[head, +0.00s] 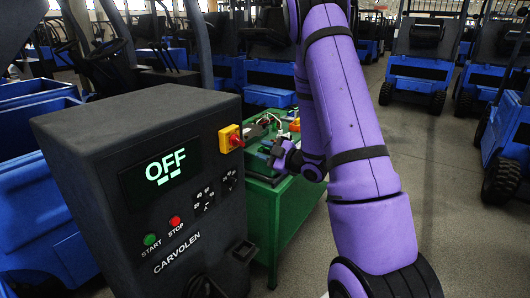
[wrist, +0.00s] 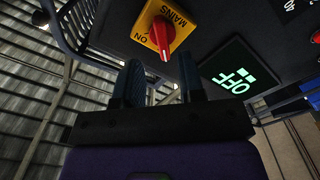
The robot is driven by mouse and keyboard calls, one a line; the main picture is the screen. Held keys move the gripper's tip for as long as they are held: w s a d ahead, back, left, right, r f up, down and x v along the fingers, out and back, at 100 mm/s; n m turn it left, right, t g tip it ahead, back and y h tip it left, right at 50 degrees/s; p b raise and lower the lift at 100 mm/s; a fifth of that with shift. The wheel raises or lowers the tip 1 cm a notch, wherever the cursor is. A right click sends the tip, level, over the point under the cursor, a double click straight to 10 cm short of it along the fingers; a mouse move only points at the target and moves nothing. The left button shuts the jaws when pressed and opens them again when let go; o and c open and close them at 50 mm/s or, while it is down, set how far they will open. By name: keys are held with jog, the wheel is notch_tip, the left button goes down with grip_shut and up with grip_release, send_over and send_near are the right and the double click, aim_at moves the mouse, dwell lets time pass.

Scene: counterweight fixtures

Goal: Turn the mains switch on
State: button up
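The mains switch is a red knob on a yellow plate (head: 230,138) near the top right edge of the black Carvolen cabinet's front. In the wrist view the red knob (wrist: 160,37) sits upper centre on the yellow plate, which reads "MAINS" and "ON". My gripper (head: 270,148) is just to the right of the switch in the head view. In the wrist view my gripper (wrist: 160,76) is open, its two dark fingers apart with nothing between them. The knob lies beyond the fingertips, and I see no contact. The cabinet display (head: 161,171) reads "OFF" in green.
A green start button (head: 150,239) and a red stop button (head: 175,222) sit low on the cabinet (head: 100,125). A green bench (head: 290,205) with small items stands behind my gripper.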

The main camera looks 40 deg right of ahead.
aim_at(243, 144)
jog(key=x, duration=0.8)
jog(key=shift+w, duration=0.15)
jog(key=shift+w+a, duration=0.15)
jog(key=shift+w, duration=0.1)
jog(key=shift+r, duration=0.1)
jog(key=shift+w+a, duration=0.1)
grip_shut()
